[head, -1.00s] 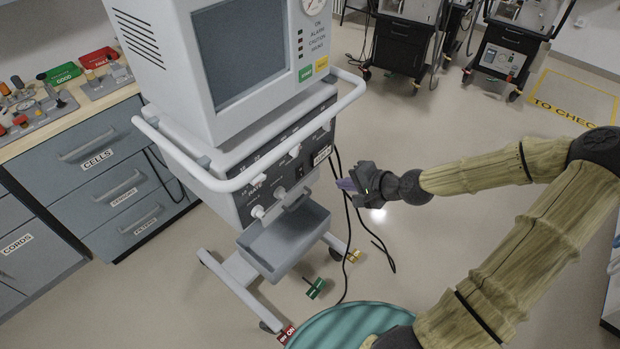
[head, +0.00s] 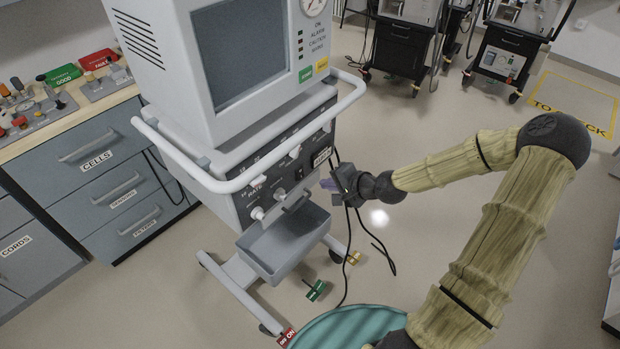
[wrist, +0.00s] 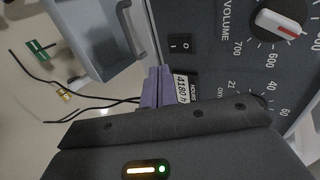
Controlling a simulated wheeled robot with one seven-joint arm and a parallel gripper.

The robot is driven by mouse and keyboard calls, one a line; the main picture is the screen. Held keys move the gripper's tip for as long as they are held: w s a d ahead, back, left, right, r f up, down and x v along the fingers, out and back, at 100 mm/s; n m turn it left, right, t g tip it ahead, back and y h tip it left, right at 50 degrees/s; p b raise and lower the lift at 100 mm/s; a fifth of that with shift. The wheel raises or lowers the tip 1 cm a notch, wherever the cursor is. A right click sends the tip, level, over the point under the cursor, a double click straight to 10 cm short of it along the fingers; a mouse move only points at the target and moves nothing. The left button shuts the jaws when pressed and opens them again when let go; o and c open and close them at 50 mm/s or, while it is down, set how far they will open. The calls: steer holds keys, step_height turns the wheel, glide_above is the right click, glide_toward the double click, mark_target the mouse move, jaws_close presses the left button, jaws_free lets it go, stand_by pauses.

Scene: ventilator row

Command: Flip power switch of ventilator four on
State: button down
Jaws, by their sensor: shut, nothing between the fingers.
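The ventilator (head: 190,60) stands at the centre left of the head view, with a dark lower panel of knobs. Its rocker power switch, a small black rocker marked I and O (wrist: 180,44), shows in the wrist view just above the fingertips; it also shows small in the head view (head: 298,174). My gripper (head: 328,184) is shut and empty, right of the panel. In the wrist view its purple fingers (wrist: 158,88) point at the panel beside the 4180 h hours label (wrist: 184,88), close to the switch. I cannot tell whether the fingertips touch the panel, or which way the rocker is set.
A grey tray (head: 262,247) juts out below the panel, and a white handle rail (head: 240,183) runs around the ventilator. Black cables (head: 375,240) hang behind my gripper. A counter with drawers (head: 95,150) is at left.

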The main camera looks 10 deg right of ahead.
mark_target(302, 173)
steer(key=w+a, duration=0.1)
steer(key=w+a+f, duration=0.1)
steer(key=w+a, duration=0.1)
steer(key=w+a+f, duration=0.1)
steer(key=w, duration=0.1)
steer(key=shift+a+f, duration=0.25)
steer(key=shift+a, duration=0.05)
steer(key=shift+a+f, duration=0.1)
steer(key=shift+w, duration=0.1)
stand_by(0.3)
steer(key=shift+r, duration=0.2)
steer(key=shift+r+p, duration=0.75)
steer(key=shift+p, duration=0.15)
